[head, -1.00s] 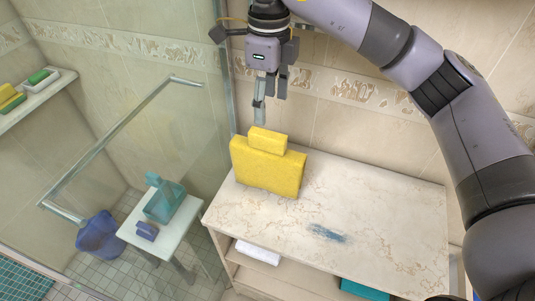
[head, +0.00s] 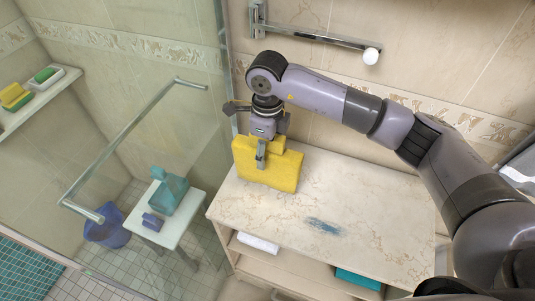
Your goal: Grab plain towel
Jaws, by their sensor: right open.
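A white folded cloth (head: 258,243), likely a towel, lies on the shelf under the marble-topped counter. A teal folded item (head: 357,279) lies on the same shelf further right, partly cut off by the counter edge; I cannot tell which one is the plain towel. My right gripper (head: 261,160) is open and points down, its fingers overlapping the large yellow sponge-like block (head: 285,173) on the counter's left end. A smaller yellow block (head: 278,143) shows behind the gripper, partly hidden by it. I cannot tell whether the fingers touch the blocks. My left gripper is out of view.
The counter top (head: 370,205) is mostly clear, with a blue smear (head: 324,226). A glass shower screen stands left. Behind it are a white stool (head: 178,233) with a teal bottle (head: 170,193), and a purple bucket (head: 107,232). A towel bar (head: 318,36) is on the wall.

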